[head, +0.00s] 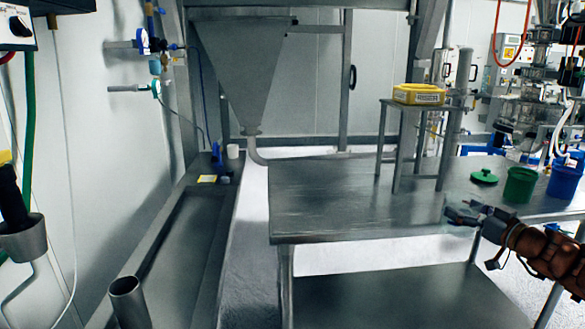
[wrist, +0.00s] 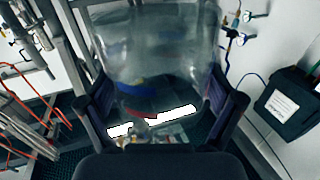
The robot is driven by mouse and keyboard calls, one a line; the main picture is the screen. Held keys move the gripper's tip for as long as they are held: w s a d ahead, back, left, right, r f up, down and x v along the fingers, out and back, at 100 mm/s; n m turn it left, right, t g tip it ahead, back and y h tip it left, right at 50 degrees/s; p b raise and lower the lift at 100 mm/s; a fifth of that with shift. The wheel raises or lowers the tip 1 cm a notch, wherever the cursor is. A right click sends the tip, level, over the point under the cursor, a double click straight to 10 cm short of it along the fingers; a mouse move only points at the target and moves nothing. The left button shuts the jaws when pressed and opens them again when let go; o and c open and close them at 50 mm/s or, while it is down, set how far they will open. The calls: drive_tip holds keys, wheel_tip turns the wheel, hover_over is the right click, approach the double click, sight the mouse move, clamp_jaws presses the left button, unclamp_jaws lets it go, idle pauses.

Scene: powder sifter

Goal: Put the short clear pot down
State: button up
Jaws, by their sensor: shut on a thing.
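The short clear pot (wrist: 150,60) fills the upper middle of the wrist view, transparent and blurred, between the two dark fingers of my gripper (wrist: 160,108). My gripper is shut on it, one finger on each side. In the head view my gripper (head: 466,213) is at the right, over or near the right part of the steel table (head: 340,200). The pot is too clear to make out well there. I cannot tell the gap between the pot and the table top.
A green lid (head: 484,177), a green tub (head: 520,185) and a blue tub (head: 564,181) stand on the table behind my gripper. A yellow box (head: 418,94) sits on a small metal stand (head: 397,150). The table's left and middle are clear.

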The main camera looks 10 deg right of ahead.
drive_tip(key=a+f+n+g+y, duration=0.2)
drive_tip(key=a+f+y, duration=0.1)
drive_tip(key=a, duration=0.7)
drive_tip(key=w+a+f+n+g+y, duration=0.1)
drive_tip(key=a+f+n+g+y, duration=0.1)
drive_tip(key=a+f, duration=0.4)
drive_tip(key=w+a+f+n+g+y, duration=0.1)
drive_tip(key=a+f+n+g+y, duration=0.2)
drive_tip(key=a, duration=1.2)
drive_tip(key=shift+w+a+f+n+y, duration=0.2)
drive_tip(key=shift+f+n+y, duration=0.4)
drive_tip(key=shift+f+y, duration=0.3)
drive_tip(key=shift+f, duration=0.2)
drive_tip(key=shift+w+d+f+m, duration=0.2)
drive_tip(key=shift+f+m, duration=0.1)
drive_tip(key=shift+f, duration=0.2)
